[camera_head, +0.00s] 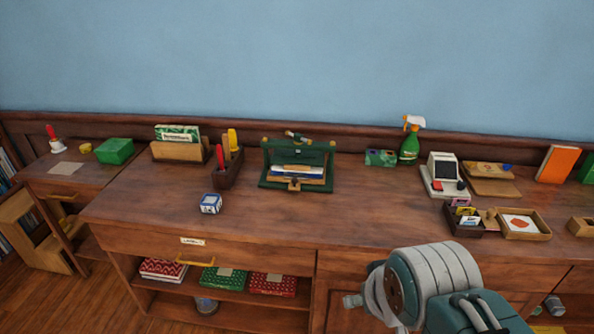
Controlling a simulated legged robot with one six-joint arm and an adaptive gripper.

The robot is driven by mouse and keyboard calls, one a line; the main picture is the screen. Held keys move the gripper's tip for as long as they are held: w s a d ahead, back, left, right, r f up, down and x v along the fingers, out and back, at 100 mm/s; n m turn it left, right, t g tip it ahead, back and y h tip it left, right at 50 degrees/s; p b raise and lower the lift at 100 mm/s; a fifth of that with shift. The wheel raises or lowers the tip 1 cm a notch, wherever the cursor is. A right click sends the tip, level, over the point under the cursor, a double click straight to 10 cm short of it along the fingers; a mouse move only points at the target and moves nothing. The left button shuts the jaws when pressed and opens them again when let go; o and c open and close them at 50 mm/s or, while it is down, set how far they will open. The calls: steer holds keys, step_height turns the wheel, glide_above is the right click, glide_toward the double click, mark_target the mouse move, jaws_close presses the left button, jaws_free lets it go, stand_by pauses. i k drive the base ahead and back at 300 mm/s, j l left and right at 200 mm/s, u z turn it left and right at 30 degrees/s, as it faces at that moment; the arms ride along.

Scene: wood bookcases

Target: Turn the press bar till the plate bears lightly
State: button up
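A small green press (266,176) stands near the back middle of the wooden counter. A short bar (298,137) with pale and dark parts lies slantwise across its top. Pale and blue flat layers, perhaps papers or books, lie inside the frame. The plate cannot be made out clearly from here, nor whether it touches the layers. My teal and grey arm (430,285) shows at the bottom right, in front of the counter and well away from the press. My gripper's fingers are not visible.
A pencil box (229,172) and card holder (180,151) stand left of the press. Right are a green spray bottle (409,149), card machine (441,180) and trays (524,225).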

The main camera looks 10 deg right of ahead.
mark_target(298, 137)
steer(key=i, duration=0.65)
steer(key=i+j+z, duration=0.15)
steer(key=j, duration=0.15)
steer(key=i+j+z, duration=0.2)
steer(key=j+z, duration=0.15)
steer(key=j, duration=0.3)
